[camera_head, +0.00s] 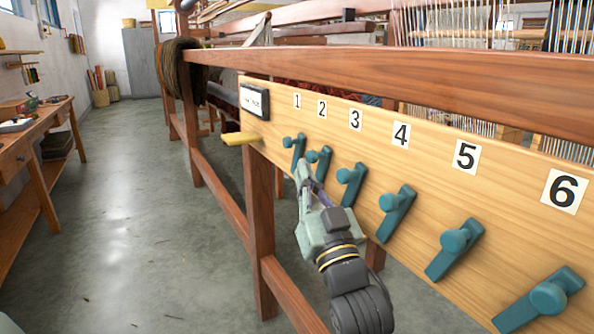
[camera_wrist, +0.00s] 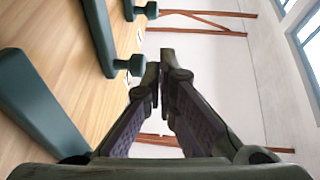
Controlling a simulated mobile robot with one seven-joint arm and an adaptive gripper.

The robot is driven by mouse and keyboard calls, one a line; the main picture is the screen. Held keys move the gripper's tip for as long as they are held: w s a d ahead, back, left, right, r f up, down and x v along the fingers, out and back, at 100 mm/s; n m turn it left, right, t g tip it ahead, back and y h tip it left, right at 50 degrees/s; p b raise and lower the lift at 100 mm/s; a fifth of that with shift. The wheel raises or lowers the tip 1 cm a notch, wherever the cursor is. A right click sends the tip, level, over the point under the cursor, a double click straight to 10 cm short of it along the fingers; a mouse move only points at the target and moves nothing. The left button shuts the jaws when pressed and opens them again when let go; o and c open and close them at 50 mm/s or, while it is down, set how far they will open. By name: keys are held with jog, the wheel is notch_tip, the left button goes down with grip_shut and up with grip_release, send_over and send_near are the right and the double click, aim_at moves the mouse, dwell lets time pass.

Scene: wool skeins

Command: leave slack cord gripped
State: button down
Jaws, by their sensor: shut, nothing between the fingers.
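A pale wooden board (camera_head: 330,130) carries a row of teal levers with round knobs, under number cards 1 to 6. Lever 1 (camera_head: 297,148), lever 2 (camera_head: 318,160), lever 3 (camera_head: 350,183), lever 4 (camera_head: 397,210), lever 5 (camera_head: 457,248) and lever 6 (camera_head: 545,297) all slant. My gripper (camera_head: 302,172) is shut and empty, in front of the board just below levers 1 and 2. In the wrist view its fingertips (camera_wrist: 160,68) meet beside a teal knob (camera_wrist: 132,65); contact cannot be told. I cannot make out a cord in either view.
A labelled plate (camera_head: 255,101) and a yellow block (camera_head: 240,138) sit at the board's left end. Dark wool (camera_head: 180,65) hangs on the loom frame (camera_head: 470,70). A workbench (camera_head: 35,135) stands at left. The floor (camera_head: 120,220) between is clear.

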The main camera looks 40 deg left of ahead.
jog(key=shift+s+d+f, duration=0.2)
jog(key=shift+s+d, duration=0.25)
jog(key=shift+d, duration=0.3)
